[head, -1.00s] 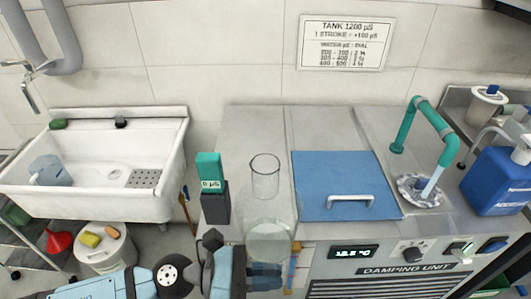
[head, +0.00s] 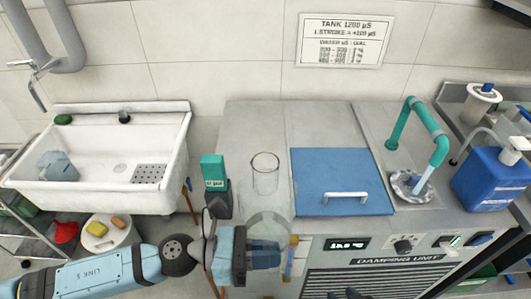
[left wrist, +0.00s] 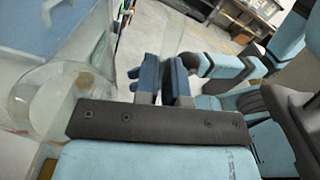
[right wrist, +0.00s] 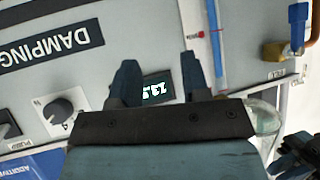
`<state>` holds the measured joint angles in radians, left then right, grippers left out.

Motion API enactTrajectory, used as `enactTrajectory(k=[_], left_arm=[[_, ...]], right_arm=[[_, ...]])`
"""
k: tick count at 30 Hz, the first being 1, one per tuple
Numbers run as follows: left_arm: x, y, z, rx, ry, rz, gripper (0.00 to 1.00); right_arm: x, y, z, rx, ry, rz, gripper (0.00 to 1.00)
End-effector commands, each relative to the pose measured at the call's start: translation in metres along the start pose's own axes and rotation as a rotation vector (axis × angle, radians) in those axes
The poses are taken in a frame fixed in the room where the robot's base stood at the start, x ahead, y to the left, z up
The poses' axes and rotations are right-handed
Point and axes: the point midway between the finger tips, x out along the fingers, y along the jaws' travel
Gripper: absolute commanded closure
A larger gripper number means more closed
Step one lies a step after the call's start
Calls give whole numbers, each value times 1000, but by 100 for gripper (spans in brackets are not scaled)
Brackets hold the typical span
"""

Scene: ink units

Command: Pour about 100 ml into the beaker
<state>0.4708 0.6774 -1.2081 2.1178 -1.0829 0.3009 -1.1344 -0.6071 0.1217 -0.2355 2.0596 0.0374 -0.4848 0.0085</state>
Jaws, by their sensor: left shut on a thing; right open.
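A clear, empty-looking beaker (head: 265,175) stands upright on the steel counter, left of the blue lid. My left gripper (head: 264,252) is in front of the counter's front edge, below the beaker in the head view. It is shut on a clear vessel (head: 268,222), whose outline is faint. The vessel also shows at the left of the left wrist view (left wrist: 62,92) and at the right of the right wrist view (right wrist: 263,116). Its liquid level cannot be told. My right gripper (head: 347,293) shows at the bottom edge; its fingers are open and empty in the right wrist view (right wrist: 160,78).
A green meter (head: 213,172) in a dark holder stands left of the beaker. The blue lid (head: 335,165) with a white handle lies to the right. Water runs from a green pipe (head: 437,150) into a drain. A blue jug (head: 490,180) and a white sink (head: 165,150) flank the counter.

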Motion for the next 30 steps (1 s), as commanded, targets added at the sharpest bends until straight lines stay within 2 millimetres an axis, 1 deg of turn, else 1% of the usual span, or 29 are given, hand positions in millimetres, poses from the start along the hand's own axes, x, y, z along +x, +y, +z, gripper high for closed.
enactTrajectory(k=[1, 5, 13, 17, 21, 25, 30], left_arm=[[0, 0, 11, -30, 0, 0, 100], [0, 5, 21, -114, 0, -1, 100], [0, 18, 46, -288, 0, -2, 100], [0, 25, 60, -372, 0, -2, 100], [0, 27, 80, -464, 0, -4, 100], [0, 30, 94, -548, 0, -4, 100], [0, 34, 112, -652, 1, -5, 100]], right_arm=[[-5, 0, -7, 3, -2, 2, 57], [-8, 1, -12, 4, -3, 8, 57], [-21, 0, -33, -26, 26, 11, 57], [-29, 1, -35, -48, 22, 9, 57], [-42, 0, -45, -65, 27, 9, 57], [-51, -1, -53, -69, 24, 9, 57], [-62, -3, -69, -69, 23, 9, 57]])
